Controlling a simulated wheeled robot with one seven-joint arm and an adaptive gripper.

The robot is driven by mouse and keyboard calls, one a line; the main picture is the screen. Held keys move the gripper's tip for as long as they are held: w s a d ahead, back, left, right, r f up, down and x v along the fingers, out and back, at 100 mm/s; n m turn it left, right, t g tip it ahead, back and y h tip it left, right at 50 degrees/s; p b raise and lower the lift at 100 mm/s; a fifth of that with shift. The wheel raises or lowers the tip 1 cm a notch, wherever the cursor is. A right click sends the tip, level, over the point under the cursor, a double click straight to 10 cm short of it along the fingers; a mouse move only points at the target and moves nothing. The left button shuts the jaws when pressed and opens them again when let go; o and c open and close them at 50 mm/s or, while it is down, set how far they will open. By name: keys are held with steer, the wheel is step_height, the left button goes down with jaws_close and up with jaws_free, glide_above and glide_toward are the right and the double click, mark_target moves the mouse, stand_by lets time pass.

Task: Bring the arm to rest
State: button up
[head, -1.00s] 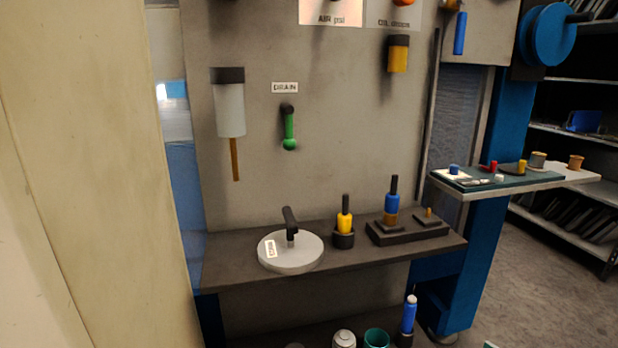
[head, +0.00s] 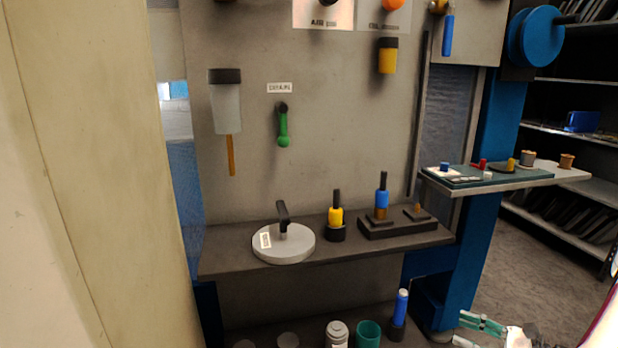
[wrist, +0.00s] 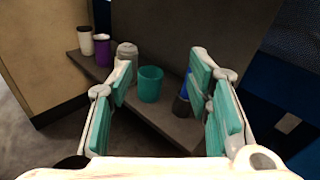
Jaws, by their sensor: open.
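My gripper (wrist: 160,100) is open in the wrist view, its two teal-padded fingers spread wide with nothing between them touching. Beyond the fingers is a low dark shelf with a teal cup (wrist: 150,84), a grey lidded container (wrist: 127,52) and a blue-topped item partly hidden behind the right finger. In the head view, part of my gripper (head: 483,328) shows at the lower right corner, to the right of the low shelf and apart from it. My arm is mostly outside that view.
The dark upper shelf (head: 345,253) carries a grey disc (head: 284,247), a yellow-handled tool (head: 336,216) and a blue-handled tool (head: 382,194). A side tray (head: 470,183) with small parts juts out at the right. A pale wall (head: 90,150) stands close at left. Open floor (head: 530,265) lies at right.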

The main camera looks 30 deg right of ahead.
steer(key=w+a+r+n+g+y, duration=0.2)
steer(key=w+a+r+n+g, duration=0.2)
steer(key=a+r, duration=0.3)
steer(key=w+a+r+n+g+y, duration=0.2)
steer(key=w+a+r+n+g, duration=0.1)
steer(key=a+r+n, duration=0.25)
steer(key=a+r+n+g, duration=0.6)
steer(key=a+r, duration=0.3)
steer(key=a, duration=0.5)
steer(key=s+a+r+n+g+h, duration=0.4)
steer(key=s+a+r+n+h, duration=0.15)
steer(key=s+a, duration=0.45)
steer(key=s+a+n+t+h, duration=0.25)
steer(key=s+n+h, duration=0.45)
steer(key=s, duration=0.4)
step_height(320, 180, up, 25)
steer(key=n+t+y+p, duration=0.1)
steer(key=t+p, duration=0.2)
steer(key=p, duration=2)
steer(key=shift+s+p, duration=0.25)
steer(key=shift+p, duration=0.15)
